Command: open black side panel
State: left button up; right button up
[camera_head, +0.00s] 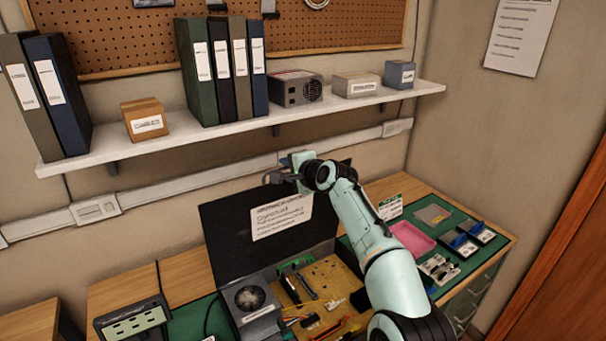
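The black side panel (222,242) stands raised and leaning at the back of the workbench, with a white printed label (281,217) on its face. In front of it lies an opened case interior with a fan unit (250,299) and a tan board (336,279) with wires and small parts. My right arm reaches up from the lower right across the panel's right side. My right gripper (272,178) is at the panel's top edge; its fingers are small and partly hidden, so contact and opening cannot be told. My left gripper is out of view.
A white shelf (225,128) with binders and boxes runs along the wall above my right gripper. A pink tray (412,239) and small parts lie on the green mat (460,265) at right. A dark device (133,318) stands at front left.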

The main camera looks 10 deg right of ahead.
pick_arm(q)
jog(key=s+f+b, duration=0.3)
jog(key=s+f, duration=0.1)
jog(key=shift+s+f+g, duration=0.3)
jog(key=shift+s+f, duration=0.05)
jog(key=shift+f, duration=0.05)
pick_arm(e)
jog(key=v, duration=1.1)
jog(key=shift+s, duration=0.3)
jog(key=shift+d+r, duration=0.1)
